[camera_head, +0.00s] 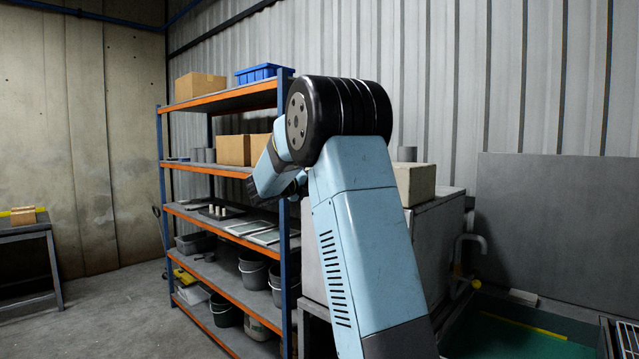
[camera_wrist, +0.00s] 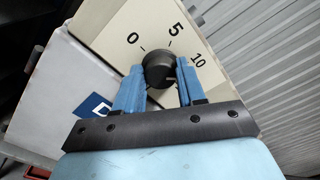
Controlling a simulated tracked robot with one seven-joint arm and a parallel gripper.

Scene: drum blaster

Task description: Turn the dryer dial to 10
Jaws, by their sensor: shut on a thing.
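The dryer dial is a round black knob (camera_wrist: 158,66) on a beige panel (camera_wrist: 103,22) marked 0, 5 and 10, seen in the wrist view. My gripper (camera_wrist: 160,77) has its two blue fingers on opposite sides of the knob and is shut on it. The 5 stands above the knob, the 0 to its upper left and the 10 to its right. I cannot make out a clear pointer on the knob. In the head view a beige box (camera_head: 415,184) shows partly behind my arm; the dial and my fingertips cannot be made out there.
A shelf rack (camera_head: 228,97) with boxes, trays and buckets stands left of my arm. A grey cabinet (camera_head: 440,240) is behind my arm, and a green-floored basin (camera_head: 520,338) lies to the right. A blue label (camera_wrist: 93,106) is on a pale surface left of the fingers.

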